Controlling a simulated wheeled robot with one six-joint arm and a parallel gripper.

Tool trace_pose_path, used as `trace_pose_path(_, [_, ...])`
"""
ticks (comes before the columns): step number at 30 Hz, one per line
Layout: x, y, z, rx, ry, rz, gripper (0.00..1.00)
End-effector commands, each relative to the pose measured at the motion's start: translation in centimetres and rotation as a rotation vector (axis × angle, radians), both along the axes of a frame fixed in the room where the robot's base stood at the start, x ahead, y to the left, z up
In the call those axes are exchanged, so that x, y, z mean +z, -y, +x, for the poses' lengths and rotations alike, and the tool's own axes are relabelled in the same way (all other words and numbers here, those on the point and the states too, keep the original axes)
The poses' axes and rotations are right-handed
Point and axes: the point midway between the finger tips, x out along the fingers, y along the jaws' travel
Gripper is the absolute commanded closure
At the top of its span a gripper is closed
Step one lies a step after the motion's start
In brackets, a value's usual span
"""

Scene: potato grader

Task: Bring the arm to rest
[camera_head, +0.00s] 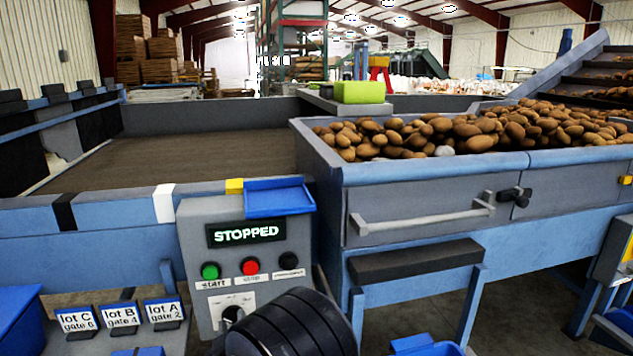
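A dark, ribbed rounded part, which looks like a piece of my arm, shows at the bottom centre in the head view. It stands in front of the grey control box (196,235) and hides its lower right part. My gripper and its fingertips do not show, so I cannot see whether it holds anything. The display (245,233) on the box reads STOPPED. Below it are a green start button (210,271), a red button (250,266) and a black button (288,260). A dial (231,313) sits lower down.
A potato-filled bin (420,167) with a drawer handle (420,218) stands at right. An empty belt (200,160) lies at left. Lot cards, such as lot B (121,315), stand at lower left. A dark step (415,262) juts out below the bin. A green block (360,92) sits behind.

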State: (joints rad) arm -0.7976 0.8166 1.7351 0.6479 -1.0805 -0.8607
Motion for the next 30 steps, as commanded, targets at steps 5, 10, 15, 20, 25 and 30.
trace_pose_path(5, [-0.07,0.11,0.02,0.000,-0.034,0.146,0.63])
trace_pose_path(10, [-0.05,0.17,0.02,0.000,-0.062,0.256,0.63])
trace_pose_path(15, [0.04,0.21,0.03,0.000,-0.076,0.317,0.63])
trace_pose_path(20, [0.12,0.22,0.04,0.000,-0.079,0.334,0.63])
trace_pose_path(25, [0.15,0.21,0.05,0.000,-0.079,0.334,0.63])
trace_pose_path(30, [0.18,0.38,0.09,-0.002,-0.082,0.335,0.63])
